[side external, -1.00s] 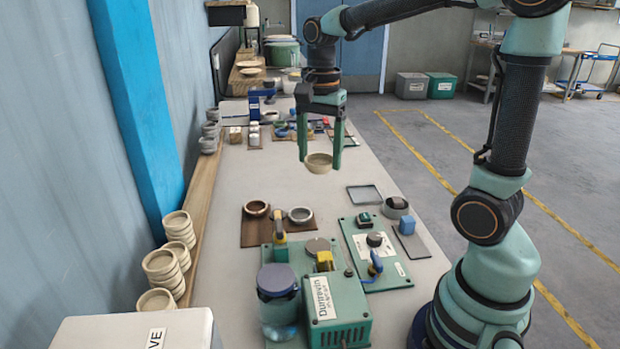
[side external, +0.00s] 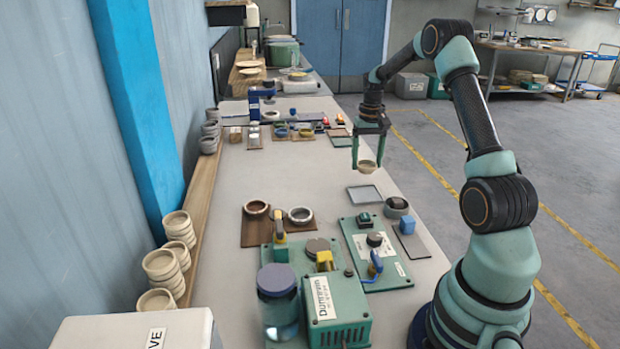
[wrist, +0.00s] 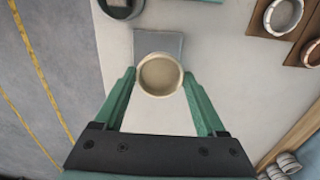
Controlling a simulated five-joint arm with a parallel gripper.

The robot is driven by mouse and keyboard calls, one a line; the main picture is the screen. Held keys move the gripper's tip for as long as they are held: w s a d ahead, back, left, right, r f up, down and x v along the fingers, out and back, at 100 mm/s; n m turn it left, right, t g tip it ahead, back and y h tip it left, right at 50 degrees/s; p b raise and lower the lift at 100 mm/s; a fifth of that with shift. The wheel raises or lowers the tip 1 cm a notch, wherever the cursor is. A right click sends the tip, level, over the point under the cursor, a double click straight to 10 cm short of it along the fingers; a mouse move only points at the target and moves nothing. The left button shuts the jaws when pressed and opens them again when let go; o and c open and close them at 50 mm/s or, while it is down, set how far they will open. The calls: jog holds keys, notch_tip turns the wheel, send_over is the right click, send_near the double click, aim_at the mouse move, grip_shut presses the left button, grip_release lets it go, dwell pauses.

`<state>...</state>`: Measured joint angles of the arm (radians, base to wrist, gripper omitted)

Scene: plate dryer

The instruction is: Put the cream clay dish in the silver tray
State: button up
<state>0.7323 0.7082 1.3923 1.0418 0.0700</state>
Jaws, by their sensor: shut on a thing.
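The cream clay dish (side external: 368,167) is a small round bowl held upright between the two green fingers of my gripper (side external: 367,163). It hangs above the bench, a little behind the silver tray in the side view. In the wrist view the dish (wrist: 160,75) sits between the fingertips and covers part of the tray. The silver tray (side external: 364,194) is a flat grey rectangle with a thin rim on the bench near its right edge. It also shows beyond the dish in the wrist view (wrist: 172,44), and its visible part is empty.
A green panel (side external: 392,272) with knobs and a dark round pot (side external: 397,209) stand in front of the tray. Two ring-shaped dishes on brown boards (side external: 256,233) lie to the left. The bench edge is close on the right.

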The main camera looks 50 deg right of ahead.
aim_at(365, 195)
jog(key=shift+s+d+f, duration=0.15)
jog(key=shift+d+f, duration=0.25)
jog(key=shift+f, duration=3.35)
jog(key=shift+f, duration=0.45)
jog(key=o, duration=1.3)
jog(key=shift+r, duration=3.45)
